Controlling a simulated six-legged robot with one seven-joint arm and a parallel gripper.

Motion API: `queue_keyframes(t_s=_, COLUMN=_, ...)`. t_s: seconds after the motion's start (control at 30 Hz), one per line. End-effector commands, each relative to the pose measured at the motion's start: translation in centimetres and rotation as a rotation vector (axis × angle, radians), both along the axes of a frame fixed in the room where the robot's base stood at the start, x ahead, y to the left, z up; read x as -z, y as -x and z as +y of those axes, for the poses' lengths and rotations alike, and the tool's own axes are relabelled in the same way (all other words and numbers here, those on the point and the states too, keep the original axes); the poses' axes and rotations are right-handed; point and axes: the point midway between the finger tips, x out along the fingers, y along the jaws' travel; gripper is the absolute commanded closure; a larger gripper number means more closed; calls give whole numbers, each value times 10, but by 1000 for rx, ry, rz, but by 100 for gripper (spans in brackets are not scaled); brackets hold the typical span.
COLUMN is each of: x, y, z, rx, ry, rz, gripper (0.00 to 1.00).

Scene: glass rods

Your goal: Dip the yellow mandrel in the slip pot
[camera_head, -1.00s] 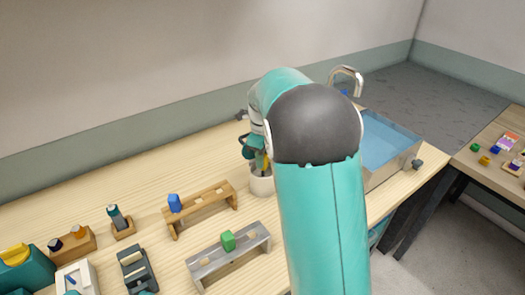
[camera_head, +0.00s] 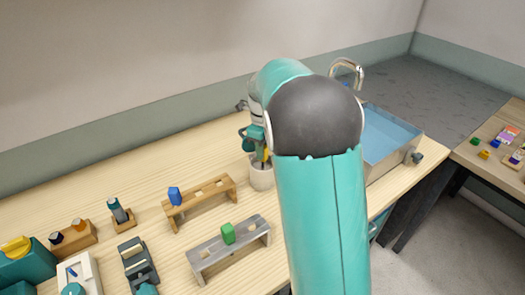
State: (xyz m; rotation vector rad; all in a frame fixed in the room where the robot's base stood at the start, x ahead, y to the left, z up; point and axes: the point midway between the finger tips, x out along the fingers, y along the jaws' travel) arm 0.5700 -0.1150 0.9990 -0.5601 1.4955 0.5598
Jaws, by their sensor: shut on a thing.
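The slip pot (camera_head: 262,179) is a pale cylinder on the wooden table, just left of my teal arm. My gripper (camera_head: 259,152) is directly above the pot, partly hidden by my own arm. It is shut on the yellow mandrel (camera_head: 265,157), of which a small yellow part shows at the pot's mouth. I cannot tell how deep the mandrel's lower end reaches into the pot.
A wooden rack (camera_head: 207,202) holds a blue-topped piece (camera_head: 175,196). A grey rack (camera_head: 230,250) holds a green-topped piece (camera_head: 228,233). A water-filled basin (camera_head: 388,146) with a tap stands right of my arm. Small items crowd the table's left end.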

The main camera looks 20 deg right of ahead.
Motion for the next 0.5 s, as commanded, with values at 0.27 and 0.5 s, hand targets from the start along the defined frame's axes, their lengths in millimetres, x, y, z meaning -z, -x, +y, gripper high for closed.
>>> queue_keyframes(t_s=0.27, x=-27, y=0, z=0, rx=0, ry=1, rz=-2, gripper=99)
queue_keyframes(t_s=0.5, x=-48, y=0, z=0, rx=0, ry=0, rz=-1, gripper=99)
